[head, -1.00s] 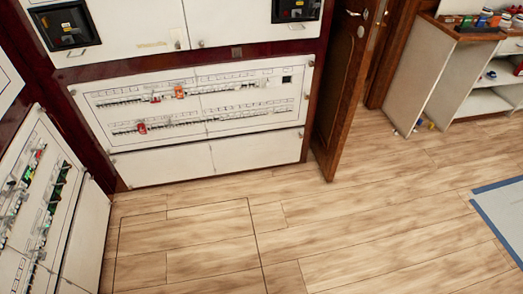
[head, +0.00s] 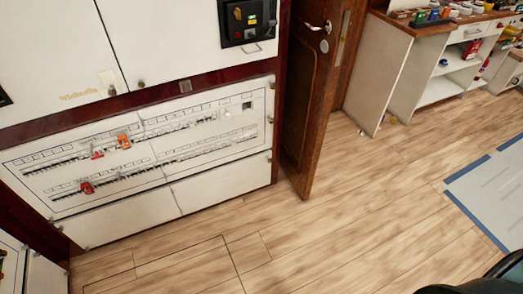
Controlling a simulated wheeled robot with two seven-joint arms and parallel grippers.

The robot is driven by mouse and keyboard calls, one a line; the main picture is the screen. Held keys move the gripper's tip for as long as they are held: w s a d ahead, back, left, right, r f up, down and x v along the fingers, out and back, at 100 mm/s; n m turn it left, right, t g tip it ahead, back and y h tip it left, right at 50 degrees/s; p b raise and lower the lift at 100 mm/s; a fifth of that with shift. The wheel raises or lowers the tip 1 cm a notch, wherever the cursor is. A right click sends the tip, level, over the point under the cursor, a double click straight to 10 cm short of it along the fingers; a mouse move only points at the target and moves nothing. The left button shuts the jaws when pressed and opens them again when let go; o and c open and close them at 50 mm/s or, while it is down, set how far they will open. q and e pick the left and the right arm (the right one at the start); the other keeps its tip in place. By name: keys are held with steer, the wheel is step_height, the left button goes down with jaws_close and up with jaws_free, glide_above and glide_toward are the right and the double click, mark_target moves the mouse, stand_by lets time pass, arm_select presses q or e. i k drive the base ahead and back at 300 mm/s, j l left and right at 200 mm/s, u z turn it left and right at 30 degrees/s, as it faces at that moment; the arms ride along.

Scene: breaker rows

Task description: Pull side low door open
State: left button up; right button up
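A white electrical cabinet front fills the left of the head view. Its breaker panel (head: 150,150) has two rows of breakers with a few red and orange ones. Below it are two low white doors, a left one (head: 125,215) and a right one (head: 222,182), both looking shut. A second, side cabinet (head: 40,278) shows only in part at the bottom left corner, cut off by the frame. I cannot tell from the frame which low door is the side one. Neither gripper is in view.
A brown wooden door (head: 312,100) stands ajar right of the cabinet. A white shelf unit (head: 385,70) with items stands at the back right. A blue-edged mat (head: 495,195) lies on the wood floor (head: 330,235), which is otherwise clear. A dark object (head: 480,283) shows at the bottom right.

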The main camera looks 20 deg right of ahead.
mark_target(194, 194)
steer(key=i+l+u, duration=0.15)
steer(key=i+l, duration=0.7)
steer(key=l, duration=0.85)
steer(key=i+l+u, duration=0.15)
steer(key=l, duration=0.75)
steer(key=k+l, duration=0.1)
steer(key=l, duration=0.2)
steer(key=k+l, duration=0.15)
steer(key=l, duration=0.15)
steer(key=k+l, duration=0.1)
steer(key=l, duration=0.2)
steer(key=u, duration=0.05)
